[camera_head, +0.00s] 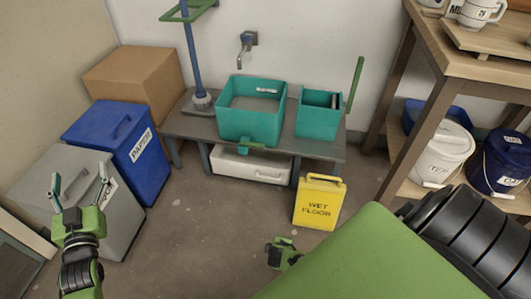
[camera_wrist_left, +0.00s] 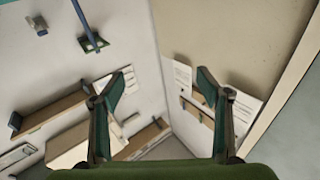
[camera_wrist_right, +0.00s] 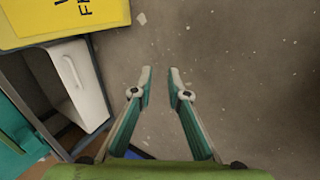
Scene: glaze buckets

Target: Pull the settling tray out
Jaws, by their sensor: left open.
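The settling tray is a white, shallow drawer-like tray (camera_head: 250,166) low under the grey bench, between its legs. Its front has a small handle at the right. In the right wrist view a white front with a handle, likely the tray (camera_wrist_right: 80,85), shows at the left, beside the yellow sign. My right gripper (camera_head: 283,252) is low over the floor in front of the bench, apart from the tray. Its fingers (camera_wrist_right: 160,72) are partly open and empty. My left gripper (camera_head: 80,184) is open and empty, raised at the left before the grey bin, far from the tray.
A yellow wet floor sign (camera_head: 319,202) stands right of the tray, near my right gripper. Teal basins (camera_head: 251,122) sit on the bench (camera_head: 190,127). A blue paper bin (camera_head: 112,150) and grey bin (camera_head: 125,215) stand left. Floor before the tray is clear.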

